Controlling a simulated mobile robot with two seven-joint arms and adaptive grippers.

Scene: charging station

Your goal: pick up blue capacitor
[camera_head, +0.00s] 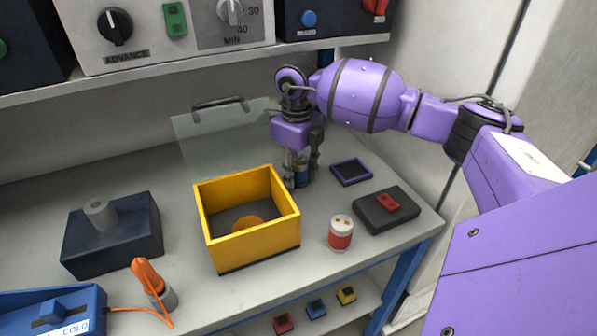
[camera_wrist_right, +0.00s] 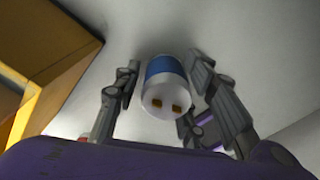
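The blue capacitor (camera_head: 301,172) stands upright on the bench behind the yellow box, partly hidden by my right gripper's fingers. In the right wrist view the capacitor (camera_wrist_right: 165,68) shows its blue band and a white end with two brass terminals. My right gripper (camera_head: 302,180) points down over it, one finger on each side. In the wrist view the fingers of the right gripper (camera_wrist_right: 164,72) are spread around the capacitor, with a narrow gap on the left; contact on the right is unclear. My left gripper is not in view.
A red and white capacitor (camera_head: 341,233), a dark block with a red piece (camera_head: 386,210) and a purple-framed pad (camera_head: 351,172) are to the right. A clear panel (camera_head: 225,140) stands behind the box.

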